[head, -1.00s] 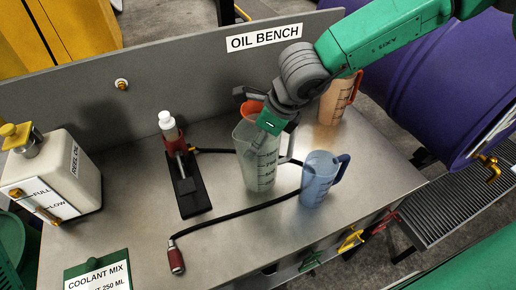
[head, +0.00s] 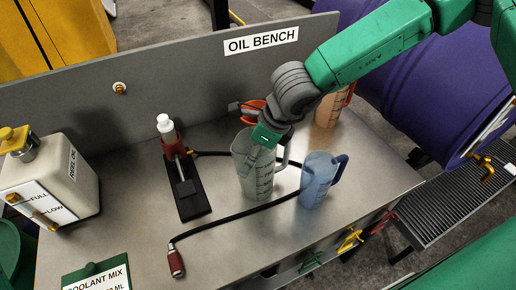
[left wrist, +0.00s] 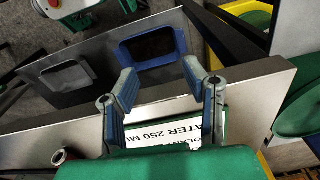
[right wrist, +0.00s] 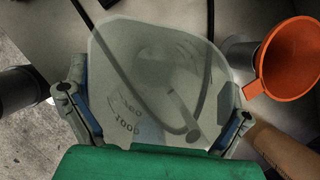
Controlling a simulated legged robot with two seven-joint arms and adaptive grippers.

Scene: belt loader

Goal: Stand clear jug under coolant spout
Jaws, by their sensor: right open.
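The clear jug (head: 256,180), see-through with dark scale marks, stands upright on the bench in the head view. My right gripper (head: 264,142) is at the jug's upper part. In the right wrist view, the jug (right wrist: 150,75) fills the space between the open fingers of this gripper (right wrist: 152,108); whether they touch it is unclear. A brass spout (head: 119,87) sticks out of the back panel at left, and a brass tap (head: 483,166) is on the purple drum. I cannot tell which is the coolant spout. My left gripper (left wrist: 162,93) is open and empty.
A blue jug (head: 318,184) stands close right of the clear jug. A pump (head: 185,183) with a black hose, a white oil tank (head: 75,175) and a coolant card (head: 97,277) occupy the left.

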